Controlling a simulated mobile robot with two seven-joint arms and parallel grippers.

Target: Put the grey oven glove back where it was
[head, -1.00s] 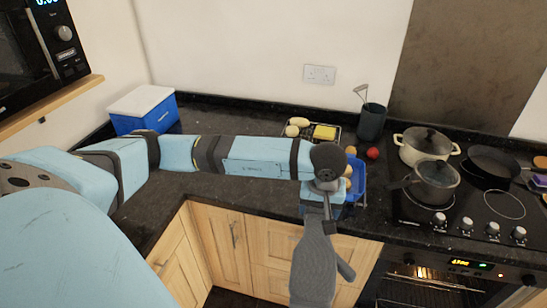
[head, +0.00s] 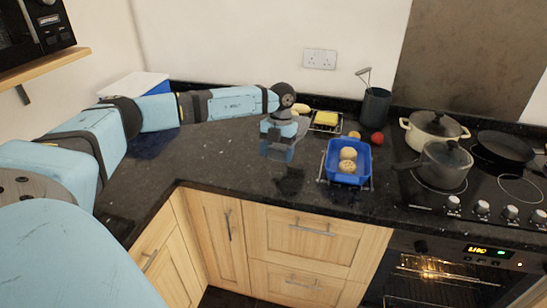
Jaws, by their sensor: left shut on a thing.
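My left gripper (head: 278,148) is over the worktop, left of the blue crate, with its back towards me. It is shut on the grey oven glove (head: 302,126). Most of the glove is hidden behind the hand; only a small grey patch shows at its right side. I cannot tell whether the glove touches the worktop. My right gripper is out of view.
The blue crate (head: 329,160) holds two round buns. Behind it are a rack with yellow items, a red tomato (head: 377,138) and a dark utensil pot (head: 374,108). Pots stand on the hob at right. A white-lidded box (head: 132,87) is back left. The front-left worktop is clear.

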